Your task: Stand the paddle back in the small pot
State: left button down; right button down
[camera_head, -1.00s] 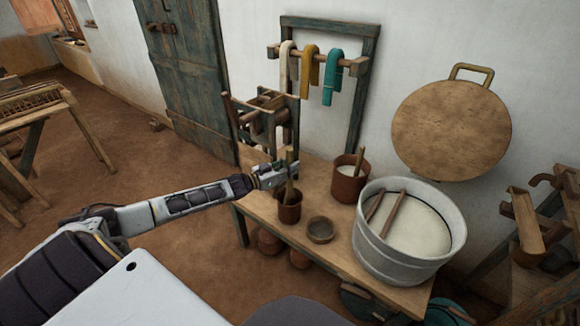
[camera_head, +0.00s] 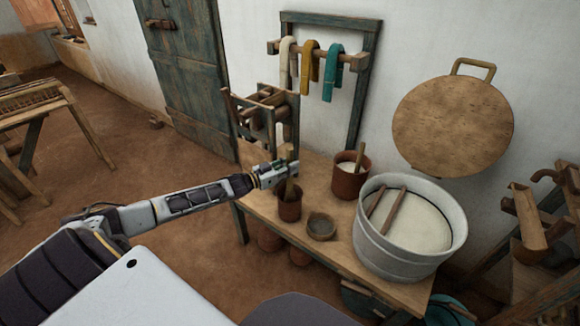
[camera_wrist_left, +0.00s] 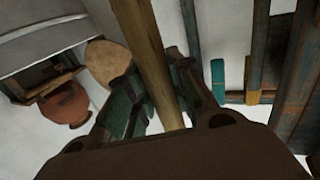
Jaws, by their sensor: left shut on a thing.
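My left gripper (camera_head: 284,171) is shut on the wooden paddle at the left part of the low table. The paddle (camera_head: 289,189) stands roughly upright, and its lower end meets the mouth of the small brown pot (camera_head: 290,211) just below the gripper. How deep the end sits inside the pot I cannot tell. In the left wrist view the paddle (camera_wrist_left: 148,55) runs between the two fingers (camera_wrist_left: 158,108), and the small pot cannot be made out for sure. My right gripper is not in view.
A shallow bowl (camera_head: 321,227) stands right of the small pot. Behind is a larger brown pot (camera_head: 348,184) with a stick in pale contents. A big metal tub (camera_head: 386,255) fills the table's right end. A rack with coloured yarn (camera_head: 333,75) stands behind.

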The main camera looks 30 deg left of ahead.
pick_arm(q)
jog(key=c, duration=1.2)
grip_release()
jog(key=shift+o, duration=0.2)
jog(key=v, duration=1.2)
dwell(0.8)
